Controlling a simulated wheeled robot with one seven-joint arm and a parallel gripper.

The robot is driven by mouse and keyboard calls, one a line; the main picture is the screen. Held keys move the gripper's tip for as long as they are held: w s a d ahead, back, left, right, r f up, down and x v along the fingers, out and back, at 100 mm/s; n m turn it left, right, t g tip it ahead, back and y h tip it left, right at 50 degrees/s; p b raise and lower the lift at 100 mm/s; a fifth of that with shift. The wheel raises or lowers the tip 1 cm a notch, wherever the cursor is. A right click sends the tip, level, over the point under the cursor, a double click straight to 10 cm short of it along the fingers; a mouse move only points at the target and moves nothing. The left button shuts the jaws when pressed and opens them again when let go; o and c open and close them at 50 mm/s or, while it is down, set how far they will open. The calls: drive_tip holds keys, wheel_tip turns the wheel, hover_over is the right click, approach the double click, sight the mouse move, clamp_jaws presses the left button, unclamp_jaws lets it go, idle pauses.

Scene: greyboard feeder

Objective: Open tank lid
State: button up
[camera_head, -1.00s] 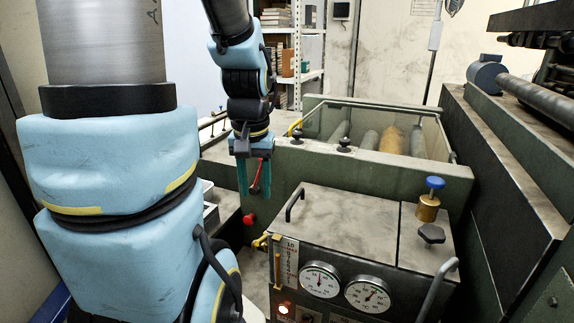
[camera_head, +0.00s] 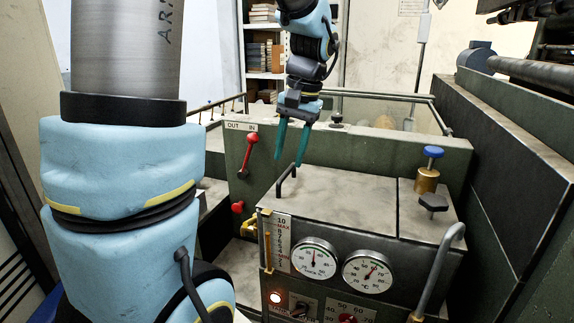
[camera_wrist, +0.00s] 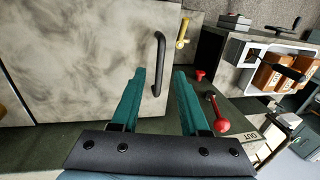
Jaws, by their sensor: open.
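The tank lid (camera_head: 350,205) is a grey, stained flat plate on top of the tank with the two dials, and it lies closed. Its black bar handle (camera_head: 284,182) stands near the lid's left edge. My gripper (camera_head: 289,162) has teal fingers that point down, apart and empty, just above and behind the handle. In the wrist view the handle (camera_wrist: 158,64) shows beyond the fingertips, a little right of the left finger. The lid (camera_wrist: 90,60) fills the left of that view. No contact between fingers and handle is visible.
A brass valve with a blue knob (camera_head: 433,152) stands at the tank's right, near a curved grey pipe (camera_head: 440,270). A red lever (camera_head: 250,150) is on the green panel behind. A yellow tap (camera_head: 250,222) sits at the tank's left side.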

sight(285, 174)
drive_tip(key=shift+w+a+f, duration=0.1)
drive_tip(key=shift+a+f, duration=0.05)
drive_tip(key=shift+f, duration=0.7)
drive_tip(key=shift+w+a+f, duration=0.1)
drive_tip(key=shift+a+f, duration=0.05)
drive_tip(key=shift+f, duration=0.7)
clamp_jaws()
